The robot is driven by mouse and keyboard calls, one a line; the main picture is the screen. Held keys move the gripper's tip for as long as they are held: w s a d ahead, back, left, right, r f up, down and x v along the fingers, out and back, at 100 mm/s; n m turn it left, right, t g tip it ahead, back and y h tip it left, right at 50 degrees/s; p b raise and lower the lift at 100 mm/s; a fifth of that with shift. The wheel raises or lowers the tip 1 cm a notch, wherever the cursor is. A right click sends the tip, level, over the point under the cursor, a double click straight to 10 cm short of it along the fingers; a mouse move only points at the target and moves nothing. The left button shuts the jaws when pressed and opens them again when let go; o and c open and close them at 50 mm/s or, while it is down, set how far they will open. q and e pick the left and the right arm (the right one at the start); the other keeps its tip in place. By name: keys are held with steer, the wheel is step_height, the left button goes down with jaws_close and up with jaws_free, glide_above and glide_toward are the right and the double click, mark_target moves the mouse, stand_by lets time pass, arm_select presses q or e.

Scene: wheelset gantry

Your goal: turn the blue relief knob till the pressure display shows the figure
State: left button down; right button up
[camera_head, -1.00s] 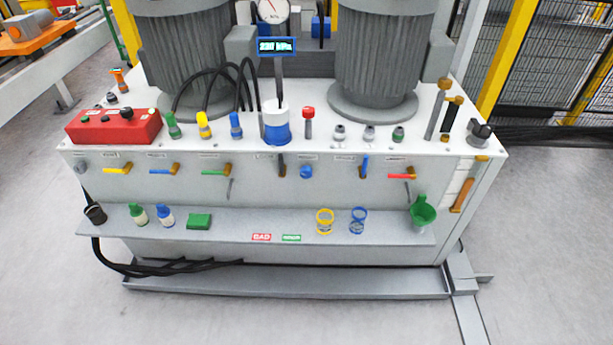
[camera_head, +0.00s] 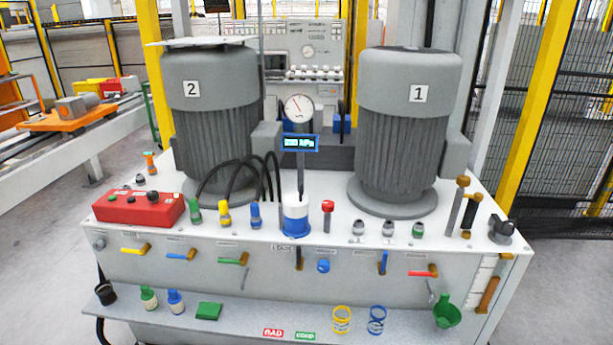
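A small round blue knob (camera_head: 323,265) sits on the grey front panel of the white-topped cabinet (camera_head: 270,262), right of the middle. Its turn position cannot be told. The blue-framed pressure display (camera_head: 300,142) stands on a thin post above the cabinet top. Its lit text ends in a pressure unit, but the digits are too blurred to read for sure. A round white gauge (camera_head: 299,107) with a red needle is just above the display. Neither of my grippers is in view, and nothing touches the knob.
Two large grey motors (camera_head: 405,130) stand on the cabinet top. Several coloured lever handles (camera_head: 232,261) line the front panel on both sides of the knob. A front shelf (camera_head: 240,322) holds small bottles, a green funnel (camera_head: 447,316) and coloured rings. A red box (camera_head: 140,208) sits at the left.

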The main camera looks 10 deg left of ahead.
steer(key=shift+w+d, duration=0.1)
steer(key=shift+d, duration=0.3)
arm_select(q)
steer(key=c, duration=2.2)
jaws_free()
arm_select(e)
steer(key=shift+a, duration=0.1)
